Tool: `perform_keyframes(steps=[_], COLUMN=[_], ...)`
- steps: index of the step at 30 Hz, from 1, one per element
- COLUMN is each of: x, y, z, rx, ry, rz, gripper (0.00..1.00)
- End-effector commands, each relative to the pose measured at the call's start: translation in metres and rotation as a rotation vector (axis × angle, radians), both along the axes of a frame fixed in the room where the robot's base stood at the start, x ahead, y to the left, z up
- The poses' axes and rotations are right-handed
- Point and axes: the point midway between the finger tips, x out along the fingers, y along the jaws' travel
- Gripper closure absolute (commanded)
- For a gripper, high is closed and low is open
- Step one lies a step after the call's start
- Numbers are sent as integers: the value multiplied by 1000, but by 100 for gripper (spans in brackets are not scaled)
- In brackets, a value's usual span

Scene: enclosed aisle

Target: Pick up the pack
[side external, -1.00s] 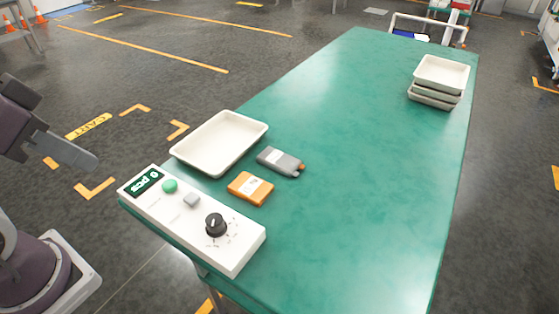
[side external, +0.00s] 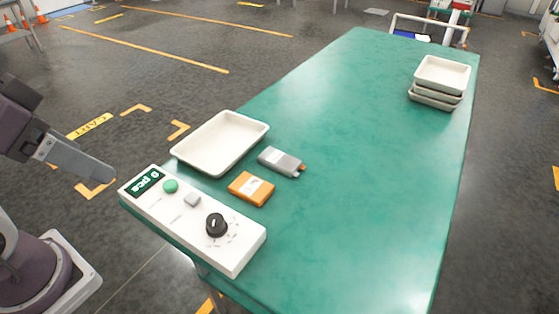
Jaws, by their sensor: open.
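An orange pack (side external: 251,188) with a white label lies flat on the green table, just behind the white control box. A grey pack (side external: 281,161) with a pale label and an orange end lies behind it and to the right, close but apart. My gripper (side external: 104,176) is at the left edge of the view, off the table and left of the control box. Its grey finger part points right and down. It is open and apart from both packs, with nothing seen in it.
The control box (side external: 192,217) with a green button and black knob stands at the table's near left edge. An empty cream tray (side external: 176,155) lies behind it. Stacked trays (side external: 436,101) stand at the far right. The table's (side external: 345,210) middle and right are clear.

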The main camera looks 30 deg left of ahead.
Motion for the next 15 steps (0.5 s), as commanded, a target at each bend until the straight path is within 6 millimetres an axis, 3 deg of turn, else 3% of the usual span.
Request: perform_keyframes(steps=[8,11,15], x=[8,38,113], y=[-3,-14,-35], z=[3,12,12], rx=[-27,-135,-366], ry=[32,152,394], rz=[27,127,347], gripper=[25,25,25])
